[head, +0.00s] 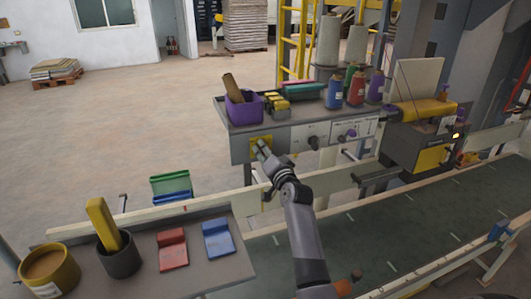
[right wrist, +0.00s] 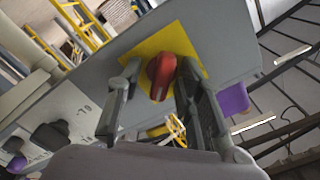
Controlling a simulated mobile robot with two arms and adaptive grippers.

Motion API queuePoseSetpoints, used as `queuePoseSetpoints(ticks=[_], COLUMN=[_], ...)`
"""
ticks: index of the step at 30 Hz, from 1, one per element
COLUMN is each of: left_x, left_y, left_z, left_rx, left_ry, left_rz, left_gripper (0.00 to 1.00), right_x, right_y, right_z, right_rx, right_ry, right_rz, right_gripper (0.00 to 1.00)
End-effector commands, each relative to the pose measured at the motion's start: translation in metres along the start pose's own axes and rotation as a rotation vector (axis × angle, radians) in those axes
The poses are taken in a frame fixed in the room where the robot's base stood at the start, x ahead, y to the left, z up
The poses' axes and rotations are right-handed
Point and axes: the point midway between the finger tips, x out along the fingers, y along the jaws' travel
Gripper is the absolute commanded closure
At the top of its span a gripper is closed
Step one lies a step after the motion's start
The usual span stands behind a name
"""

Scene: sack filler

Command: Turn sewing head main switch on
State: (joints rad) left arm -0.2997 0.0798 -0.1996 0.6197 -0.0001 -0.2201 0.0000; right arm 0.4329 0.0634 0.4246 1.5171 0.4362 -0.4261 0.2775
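The main switch is a red rotary knob (right wrist: 161,76) on a yellow plate (right wrist: 185,42), seen in the right wrist view. In the head view the yellow plate (head: 255,141) is on the left end of the grey panel front, and my gripper mostly covers the knob. My right gripper (head: 261,149) reaches up to this plate. In the right wrist view its fingers (right wrist: 158,70) are apart, one on each side of the red knob. I cannot tell whether either finger touches it. My left gripper is not in view.
Black knobs on white plates (head: 313,134) sit right of the yellow plate. A purple bin (head: 243,110) and several bottles stand on the shelf above. A conveyor (head: 400,225) runs below. A grey table (head: 205,272) at front left holds cups and small trays.

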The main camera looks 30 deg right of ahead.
Motion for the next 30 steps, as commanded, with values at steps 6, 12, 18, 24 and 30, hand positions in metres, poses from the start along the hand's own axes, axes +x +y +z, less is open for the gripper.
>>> queuePoseSetpoints(ticks=[6,12,18,24,30], left_x=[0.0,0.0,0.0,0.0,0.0], left_y=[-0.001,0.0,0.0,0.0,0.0], left_z=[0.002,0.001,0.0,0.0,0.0], left_rx=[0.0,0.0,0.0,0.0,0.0], left_ry=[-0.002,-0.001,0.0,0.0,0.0], left_rz=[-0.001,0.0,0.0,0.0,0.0], left_gripper=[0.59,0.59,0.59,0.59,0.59], right_x=[-0.002,-0.022,-0.063,-0.1,-0.118], right_y=[0.0,0.0,0.0,0.001,0.001], right_z=[0.0,0.001,0.001,0.001,0.0], right_rx=[-0.001,0.0,-0.001,-0.001,0.0], right_ry=[0.001,0.0,0.0,-0.001,0.0], right_rz=[-0.001,-0.001,0.0,0.002,0.001], right_gripper=[0.67,0.67,0.67,0.67,0.67])
